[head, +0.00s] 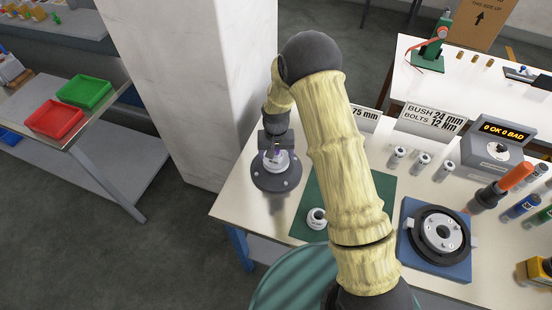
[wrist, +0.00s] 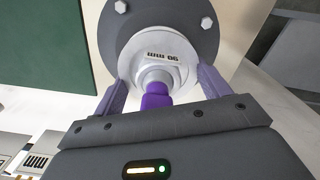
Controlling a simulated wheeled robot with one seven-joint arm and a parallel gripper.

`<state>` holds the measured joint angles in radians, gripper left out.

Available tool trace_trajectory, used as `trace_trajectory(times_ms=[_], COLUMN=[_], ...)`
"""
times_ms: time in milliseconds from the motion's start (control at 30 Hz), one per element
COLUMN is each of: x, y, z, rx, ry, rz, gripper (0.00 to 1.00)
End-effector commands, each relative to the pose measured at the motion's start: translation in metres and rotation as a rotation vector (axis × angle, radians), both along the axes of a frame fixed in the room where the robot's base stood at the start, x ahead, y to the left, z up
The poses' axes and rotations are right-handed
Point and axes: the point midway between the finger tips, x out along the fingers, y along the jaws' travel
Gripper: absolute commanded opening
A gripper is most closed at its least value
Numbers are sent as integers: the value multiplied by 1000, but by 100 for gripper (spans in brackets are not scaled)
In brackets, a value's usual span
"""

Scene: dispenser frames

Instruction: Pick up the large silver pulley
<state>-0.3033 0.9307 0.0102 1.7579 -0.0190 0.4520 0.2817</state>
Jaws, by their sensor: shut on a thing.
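The large silver pulley (head: 276,162) is at the dark grey round flange on the table's left end. In the wrist view the pulley (wrist: 190,47) carries a label that reads 90 MM upside down. My gripper (wrist: 160,78) is shut on it, with a purple finger on each side. In the head view my gripper (head: 275,151) points down over the flange. I cannot tell whether the pulley touches the flange. A smaller silver pulley (head: 316,218) lies on the green mat.
The dark flange (head: 276,182) has bolts around its rim. The green mat (head: 373,190) is to its right, partly hidden by my arm. A blue fixture (head: 448,265) with a black ring and several silver cylinders stand farther right. A pillar (head: 190,80) rises close behind the table's left end.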

Motion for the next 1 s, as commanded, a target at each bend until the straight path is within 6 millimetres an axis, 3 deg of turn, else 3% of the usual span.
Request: trace_trajectory(times_ms=[267, 467, 1000], x=[1, 0, 1], y=[1, 2, 1], z=[6, 32, 161], rx=[0, 1, 1], ry=[-2, -5, -5], rz=[2, 3, 1], gripper=[41, 41, 41])
